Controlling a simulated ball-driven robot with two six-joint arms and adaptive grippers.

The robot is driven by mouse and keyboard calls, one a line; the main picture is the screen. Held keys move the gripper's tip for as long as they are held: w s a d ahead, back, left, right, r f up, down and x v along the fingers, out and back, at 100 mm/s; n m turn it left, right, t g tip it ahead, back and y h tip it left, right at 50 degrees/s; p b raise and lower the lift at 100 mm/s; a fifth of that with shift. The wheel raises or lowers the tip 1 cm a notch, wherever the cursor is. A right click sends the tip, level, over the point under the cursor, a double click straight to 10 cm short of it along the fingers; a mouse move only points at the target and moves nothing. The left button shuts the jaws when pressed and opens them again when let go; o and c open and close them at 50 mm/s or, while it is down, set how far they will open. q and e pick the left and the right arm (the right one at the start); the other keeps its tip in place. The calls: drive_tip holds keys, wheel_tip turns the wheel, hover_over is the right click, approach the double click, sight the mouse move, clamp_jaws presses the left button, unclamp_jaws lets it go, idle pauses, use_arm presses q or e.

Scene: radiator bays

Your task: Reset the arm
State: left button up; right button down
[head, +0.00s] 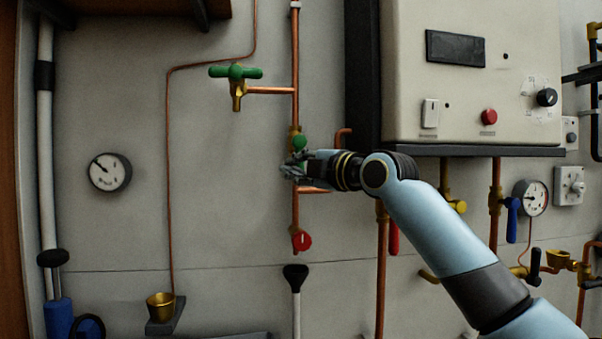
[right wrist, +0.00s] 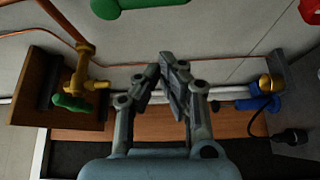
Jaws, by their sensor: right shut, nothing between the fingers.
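My right arm comes in from the lower right in the head view and reaches left in front of the wall pipes. My right gripper (head: 290,170) is shut and empty, in front of the thin copper pipe (head: 295,212), just below a green knob (head: 299,142). I cannot tell whether it touches the pipe. In the right wrist view the fingers of the gripper (right wrist: 162,70) are close together with nothing between them. My left gripper is not in view.
A green tap handle (head: 236,72) is above left and a red valve knob (head: 302,241) is below the gripper. A boiler box (head: 465,65) hangs at the right above the arm. A gauge (head: 109,172) is at the left. The wall between gauge and gripper is mostly clear.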

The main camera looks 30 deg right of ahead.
drive_tip(key=s+d+f+m+g+h+b, duration=0.1)
drive_tip(key=s+f+m+g+b, duration=0.35)
drive_tip(key=f, duration=1.45)
drive_tip(key=s+d+f+m+g+h+p, duration=0.15)
drive_tip(key=s+f, duration=0.55)
drive_tip(key=f, duration=1.2)
drive_tip(key=s+d+f+m+g+h+b, duration=0.1)
drive_tip(key=s+f+m+g+b, duration=0.3)
drive_tip(key=f, duration=1.5)
drive_tip(key=s+a+f+m+g, duration=0.1)
drive_tip(key=s+f+g, duration=0.2)
drive_tip(key=s+f, duration=1.7)
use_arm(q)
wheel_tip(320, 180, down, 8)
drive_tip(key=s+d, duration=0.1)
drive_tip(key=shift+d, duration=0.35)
use_arm(e)
drive_tip(key=s+a+f+m+g, duration=0.1)
drive_tip(key=s+f+m, duration=0.3)
drive_tip(key=s, duration=0.9)
drive_tip(key=s+a+f+m+g+h, duration=0.1)
drive_tip(key=s+f+m+g, duration=0.2)
drive_tip(key=s, duration=1.1)
drive_tip(key=shift+a+f+m, duration=0.2)
drive_tip(key=shift+f+m, duration=0.4)
drive_tip(key=shift+f, duration=0.75)
